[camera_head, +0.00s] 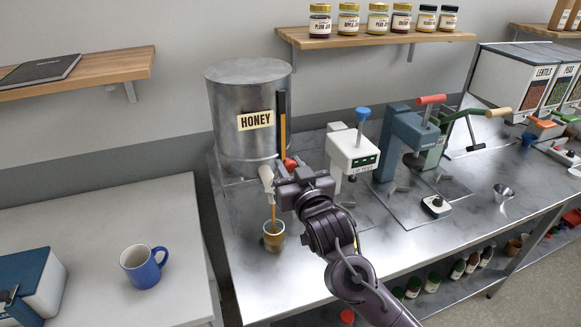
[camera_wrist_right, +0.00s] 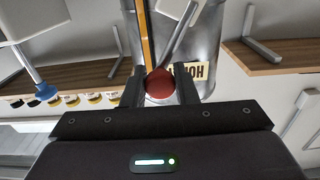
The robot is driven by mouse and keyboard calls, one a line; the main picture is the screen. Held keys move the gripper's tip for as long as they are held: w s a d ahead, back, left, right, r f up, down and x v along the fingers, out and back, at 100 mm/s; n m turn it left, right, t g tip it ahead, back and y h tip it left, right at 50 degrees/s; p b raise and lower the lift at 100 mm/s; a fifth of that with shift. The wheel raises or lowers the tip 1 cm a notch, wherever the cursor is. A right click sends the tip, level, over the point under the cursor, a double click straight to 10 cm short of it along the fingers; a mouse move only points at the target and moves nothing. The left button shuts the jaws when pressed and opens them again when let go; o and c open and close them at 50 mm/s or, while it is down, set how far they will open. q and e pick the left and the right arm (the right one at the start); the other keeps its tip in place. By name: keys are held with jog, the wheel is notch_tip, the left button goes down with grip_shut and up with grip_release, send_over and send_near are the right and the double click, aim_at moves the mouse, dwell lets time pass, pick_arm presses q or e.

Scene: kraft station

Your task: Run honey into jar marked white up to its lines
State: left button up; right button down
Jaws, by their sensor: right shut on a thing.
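The steel honey tank (camera_head: 248,95) with a "HONEY" label stands at the back of the metal bench. Its pale tap (camera_head: 267,178) has a red knob (camera_head: 291,163). My right gripper (camera_head: 290,175) is at the tap. In the right wrist view the red knob (camera_wrist_right: 160,86) sits between its two fingers, and the gripper is shut on it. An amber stream (camera_head: 273,212) runs from the tap into a small jar (camera_head: 273,240) standing upright below. The jar holds amber honey; its marking, lines and exact level are too small to read. My left gripper is out of view.
A white device with a blue knob (camera_head: 351,148) and a blue lever press (camera_head: 407,143) stand right of my arm. A blue mug (camera_head: 144,266) is on the left table. A shelf (camera_head: 380,38) with several jars is above. The bench front near the jar is clear.

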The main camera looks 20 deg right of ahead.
jog(key=shift+f, duration=0.15)
jog(key=shift+d+f+m, duration=0.35)
jog(key=shift+d+m, duration=0.2)
jog(key=shift+m, duration=0.35)
jog(key=shift+d+f+m+b, duration=0.2)
jog(key=shift+d+f+m, duration=0.35)
jog(key=shift+m, duration=0.45)
jog(key=shift+d+f+m+b, duration=0.2)
jog(key=shift+d+f+m, duration=0.15)
jog(key=shift+f+m, duration=0.45)
jog(key=shift+d+f+m+b, duration=0.2)
jog(key=shift+d+f+m, duration=0.25)
jog(key=shift+m, duration=0.75)
jog(key=c, duration=1.2)
grip_release()
